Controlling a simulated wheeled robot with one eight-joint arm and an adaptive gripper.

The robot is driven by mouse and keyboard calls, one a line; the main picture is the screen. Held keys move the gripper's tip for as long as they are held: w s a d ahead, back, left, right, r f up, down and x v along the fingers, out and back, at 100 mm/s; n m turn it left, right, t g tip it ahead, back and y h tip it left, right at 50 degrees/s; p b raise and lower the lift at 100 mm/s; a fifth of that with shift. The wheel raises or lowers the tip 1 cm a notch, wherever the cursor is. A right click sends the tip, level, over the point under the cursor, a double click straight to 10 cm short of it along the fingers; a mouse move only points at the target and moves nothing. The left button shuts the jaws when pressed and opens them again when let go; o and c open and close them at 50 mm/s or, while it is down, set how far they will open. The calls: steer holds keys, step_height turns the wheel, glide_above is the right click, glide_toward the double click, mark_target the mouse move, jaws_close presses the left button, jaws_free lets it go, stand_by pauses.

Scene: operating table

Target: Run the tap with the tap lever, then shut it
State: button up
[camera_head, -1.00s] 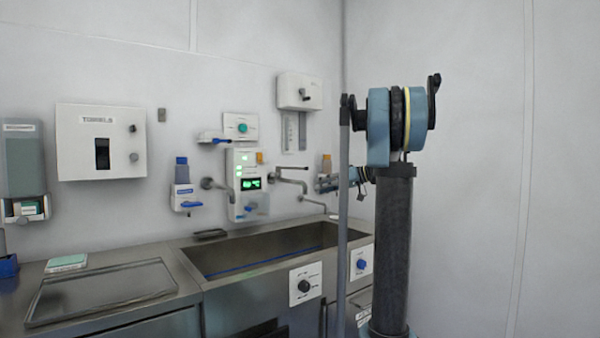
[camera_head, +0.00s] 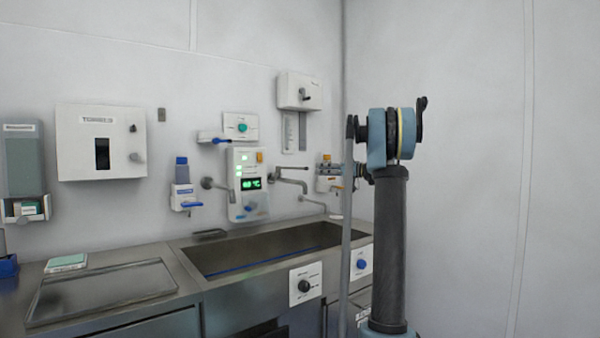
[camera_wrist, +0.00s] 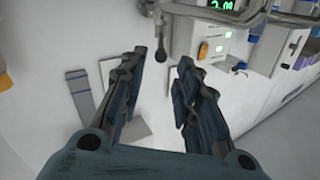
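The sink (camera_head: 230,238) has several grey spouts above it, one of them the bent spout (camera_head: 290,182) right of the wall panel (camera_head: 242,160) with a green display. A small blue lever (camera_head: 250,207) sits low on this panel; I cannot tell which handle is the tap lever. No water stream shows. In the wrist view a grey pipe (camera_wrist: 185,10) crosses the top, beside a white unit (camera_wrist: 185,38) with a green display and a dark knob. My gripper (camera_wrist: 163,62) is open, with nothing between its fingers. In the head view it is hard to make out.
A white towel box (camera_head: 75,130), a blue-topped dispenser (camera_head: 182,180) and a crank box (camera_head: 290,92) hang on the wall. A steel counter tray (camera_head: 100,292) lies left of the sink. Grey plates (camera_wrist: 82,95) show in the wrist view. Right of my arm is bare wall.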

mark_target(303, 168)
steer(key=x, duration=1.1)
steer(key=shift+w, duration=0.1)
jaws_close()
